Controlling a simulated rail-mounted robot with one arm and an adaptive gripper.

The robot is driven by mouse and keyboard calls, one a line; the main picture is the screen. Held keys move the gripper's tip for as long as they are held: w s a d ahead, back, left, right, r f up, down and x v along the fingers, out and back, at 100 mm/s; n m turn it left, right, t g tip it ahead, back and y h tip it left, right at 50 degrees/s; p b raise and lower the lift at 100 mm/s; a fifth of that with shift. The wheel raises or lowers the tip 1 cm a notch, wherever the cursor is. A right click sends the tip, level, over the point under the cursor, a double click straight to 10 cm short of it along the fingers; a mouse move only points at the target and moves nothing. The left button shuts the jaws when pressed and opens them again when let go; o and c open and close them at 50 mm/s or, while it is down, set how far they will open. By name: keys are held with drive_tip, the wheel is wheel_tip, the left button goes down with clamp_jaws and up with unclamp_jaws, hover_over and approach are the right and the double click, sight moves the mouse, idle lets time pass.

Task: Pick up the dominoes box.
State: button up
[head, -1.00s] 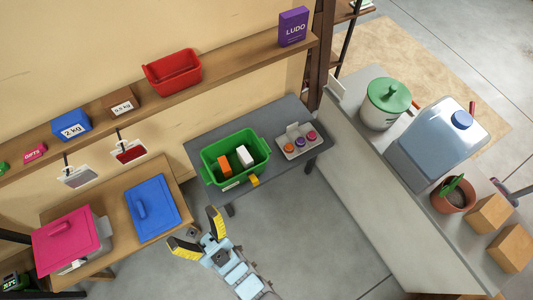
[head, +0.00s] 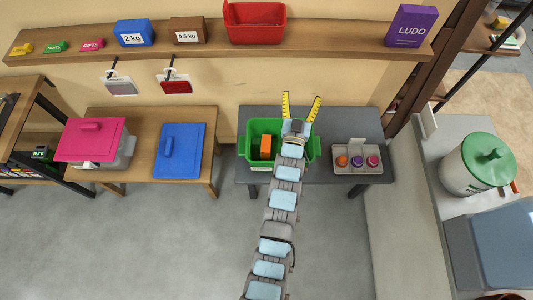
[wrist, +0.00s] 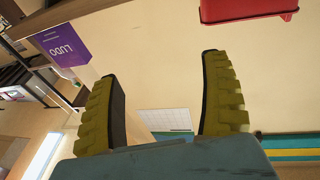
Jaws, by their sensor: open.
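I cannot read the name dominoes on any box in view. A purple box marked LUDO (head: 410,26) stands upright at the right end of the wall shelf. It also shows at the upper left of the wrist view (wrist: 65,43). An orange box (head: 265,146) stands in the green bin (head: 253,131) on the grey table. My gripper (head: 301,104) is open and empty, above the back of the green bin and in front of the wall below the shelf. Its yellow fingers are spread in the wrist view (wrist: 160,78), with nothing between them. My arm hides part of the bin.
The shelf (head: 345,43) also bears a red bin (head: 254,23), a blue 2 kg box (head: 135,33), a brown 0.5 kg box (head: 187,30) and small boxes. A tray (head: 342,165) sits right of the green bin. A counter (head: 405,190) stands at the right.

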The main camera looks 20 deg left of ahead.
drive_tip(key=w+a+f+g+b, duration=0.4)
drive_tip(key=f+b, duration=0.1)
drive_tip(key=f, duration=0.6)
drive_tip(key=n+g+h+b, duration=0.2)
drive_tip(key=g+b, duration=0.9)
drive_tip(key=b, duration=0.1)
approach(266, 144)
drive_tip(key=b+x, duration=0.1)
drive_tip(key=x, duration=0.1)
drive_tip(key=b+x, duration=0.1)
drive_tip(key=x, duration=0.1)
drive_tip(key=shift+w+a+r, duration=0.1)
drive_tip(key=shift+w, duration=0.3)
drive_tip(key=shift+s+b+x, duration=0.2)
drive_tip(key=shift+b+x, duration=0.45)
drive_tip(key=shift+x, duration=0.7)
drive_tip(key=shift+s+b+x, duration=0.15)
drive_tip(key=shift+b+x, duration=0.45)
drive_tip(key=shift+x, duration=0.7)
drive_tip(key=shift+w+f, duration=0.35)
drive_tip(key=shift+f, duration=0.25)
drive_tip(key=shift+f+b, duration=0.2)
drive_tip(key=shift+b, duration=0.1)
drive_tip(key=shift+f, duration=0.2)
